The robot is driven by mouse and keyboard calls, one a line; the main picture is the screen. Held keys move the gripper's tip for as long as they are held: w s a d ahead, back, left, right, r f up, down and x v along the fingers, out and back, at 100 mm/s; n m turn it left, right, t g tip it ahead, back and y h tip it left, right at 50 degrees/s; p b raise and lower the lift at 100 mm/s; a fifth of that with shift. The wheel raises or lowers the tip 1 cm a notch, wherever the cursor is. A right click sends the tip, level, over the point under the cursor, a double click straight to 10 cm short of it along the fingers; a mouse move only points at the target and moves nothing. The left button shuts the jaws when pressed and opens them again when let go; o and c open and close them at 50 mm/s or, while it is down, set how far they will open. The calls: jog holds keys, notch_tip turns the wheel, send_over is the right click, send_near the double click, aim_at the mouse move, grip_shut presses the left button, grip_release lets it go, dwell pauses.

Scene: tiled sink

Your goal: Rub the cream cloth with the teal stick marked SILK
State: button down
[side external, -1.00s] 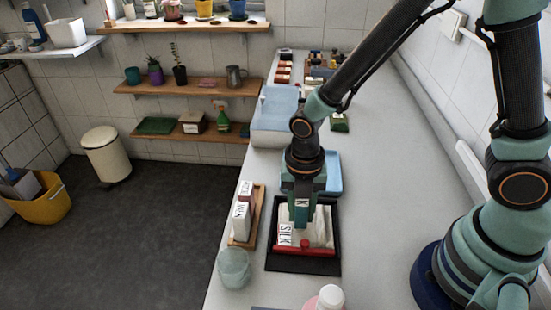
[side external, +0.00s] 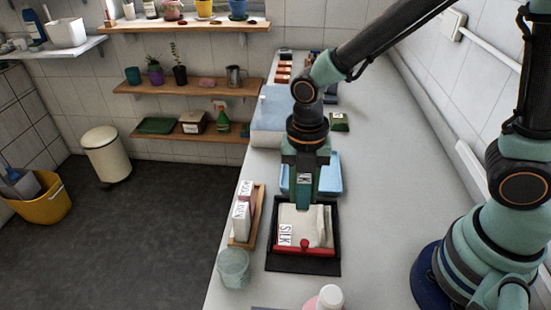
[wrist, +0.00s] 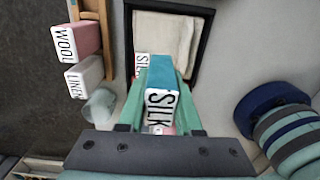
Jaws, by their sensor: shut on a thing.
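My gripper (side external: 304,190) is shut on the teal stick marked SILK (wrist: 168,76), and the stick fills the space between the fingers in the wrist view. The cream cloth (side external: 312,222) lies in a black tray (side external: 273,262) with a red bar (side external: 306,249) across its front edge. A white SILK label (side external: 285,234) is at the cloth's left front. In the side view the stick's lower end is over the cloth's back part; I cannot tell whether it touches. In the wrist view the cloth (wrist: 155,42) is partly hidden behind the stick.
A wooden tray (side external: 259,208) left of the black tray holds a pink stick marked WOOL (wrist: 79,42) and a white stick marked LINEN (wrist: 83,76). A clear cup (side external: 233,268) stands in front of it. A blue tray (side external: 334,172) lies behind.

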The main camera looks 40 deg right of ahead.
jog(key=shift+r, duration=1.5)
